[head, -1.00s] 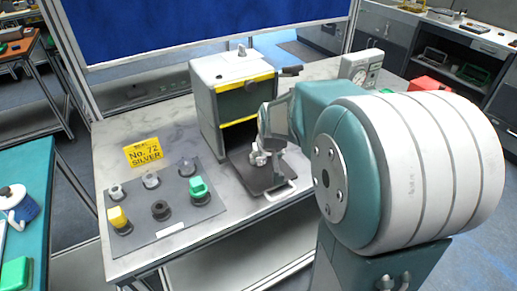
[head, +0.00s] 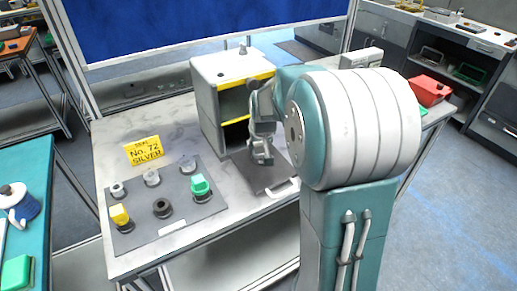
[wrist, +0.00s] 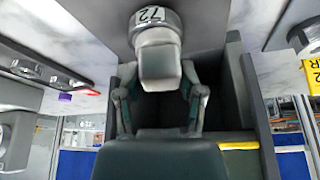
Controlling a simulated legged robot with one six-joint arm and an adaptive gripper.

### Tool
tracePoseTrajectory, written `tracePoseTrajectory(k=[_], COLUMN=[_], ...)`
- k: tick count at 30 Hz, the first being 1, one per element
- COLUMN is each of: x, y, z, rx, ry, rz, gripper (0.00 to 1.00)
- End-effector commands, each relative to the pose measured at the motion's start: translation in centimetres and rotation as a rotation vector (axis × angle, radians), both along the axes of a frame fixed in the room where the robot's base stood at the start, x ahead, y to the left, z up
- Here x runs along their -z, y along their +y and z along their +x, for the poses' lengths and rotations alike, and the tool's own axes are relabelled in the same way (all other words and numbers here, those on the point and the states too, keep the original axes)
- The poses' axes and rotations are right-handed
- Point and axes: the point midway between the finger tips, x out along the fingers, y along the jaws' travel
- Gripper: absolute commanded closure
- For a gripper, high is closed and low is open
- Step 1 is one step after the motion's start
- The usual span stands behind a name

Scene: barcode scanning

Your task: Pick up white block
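The white block (wrist: 160,65) is between my gripper's fingers in the wrist view, with a round end carrying a "72" label toward the top. My gripper (wrist: 162,85) has both fingers against its sides. In the head view my gripper (head: 262,157) hangs over the dark tray (head: 272,184) in front of the grey box. The block is hard to make out there, small and partly hidden by the fingers.
The open-fronted grey box (head: 208,110) with yellow edges stands just behind. Left of the tray lies a grey board (head: 150,226) with several coloured knobs and a yellow "No. 72 SILVER" sign (head: 145,152). A red box (head: 430,90) is at right.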

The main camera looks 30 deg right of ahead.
Motion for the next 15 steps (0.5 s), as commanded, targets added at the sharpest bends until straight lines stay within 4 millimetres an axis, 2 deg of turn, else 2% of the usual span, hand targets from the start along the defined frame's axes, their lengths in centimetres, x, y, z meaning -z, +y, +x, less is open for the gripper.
tracePoseTrajectory(k=[11,15], x=[0.03,-0.53], y=[0.00,0.00], z=[-0.04,-0.02], rx=[0.000,0.000], ry=[0.002,0.000], rz=[0.000,0.000], gripper=[1.00,1.00])
